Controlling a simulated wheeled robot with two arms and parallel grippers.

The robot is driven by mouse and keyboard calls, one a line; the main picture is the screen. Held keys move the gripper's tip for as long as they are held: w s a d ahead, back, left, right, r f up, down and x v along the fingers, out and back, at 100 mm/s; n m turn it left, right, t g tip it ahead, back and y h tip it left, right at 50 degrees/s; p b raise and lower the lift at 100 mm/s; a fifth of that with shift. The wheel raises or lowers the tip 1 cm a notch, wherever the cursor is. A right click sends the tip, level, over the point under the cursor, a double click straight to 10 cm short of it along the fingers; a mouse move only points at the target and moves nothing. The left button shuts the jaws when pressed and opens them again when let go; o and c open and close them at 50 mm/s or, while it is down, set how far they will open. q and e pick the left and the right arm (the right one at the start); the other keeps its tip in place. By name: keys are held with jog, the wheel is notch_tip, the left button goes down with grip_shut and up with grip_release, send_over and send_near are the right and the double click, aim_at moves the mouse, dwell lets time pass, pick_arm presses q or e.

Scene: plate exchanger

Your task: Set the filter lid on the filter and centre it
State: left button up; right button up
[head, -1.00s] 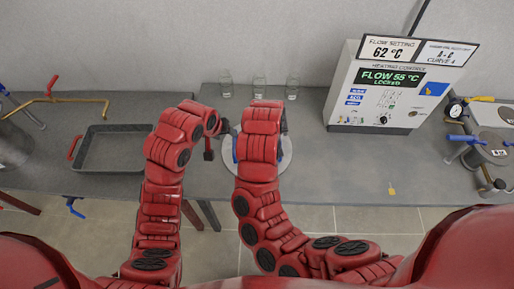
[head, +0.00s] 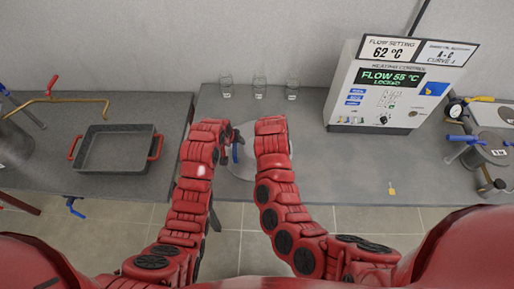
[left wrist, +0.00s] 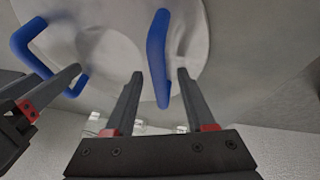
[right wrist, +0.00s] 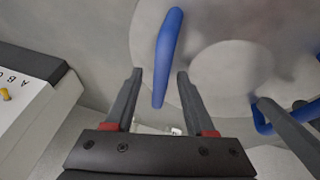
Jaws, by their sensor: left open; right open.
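The lid (head: 242,169), a light grey disc with two blue handles, lies on the grey bench, mostly covered by my arms. My left gripper (head: 233,142) is open at its left side. In the left wrist view, one blue handle (left wrist: 158,45) is between my left gripper's spread fingers (left wrist: 160,74). In the right wrist view, the other blue handle (right wrist: 167,50) is between my right gripper's open fingers (right wrist: 159,72). In the head view, my right gripper is hidden by its arm. I cannot tell which thing is the filter.
Several small glass jars stand at the back, including one jar (head: 259,88). A heating control box (head: 385,85) stands to the right, with vessels and blue-handled valves (head: 462,140) beyond it. A tray with red handles (head: 118,130) is on the left bench.

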pick_arm(q)
jog(key=shift+f, duration=0.1)
pick_arm(e)
jog(key=shift+f, duration=0.1)
pick_arm(q)
grip_shut()
pick_arm(e)
grip_shut()
dwell(1.2)
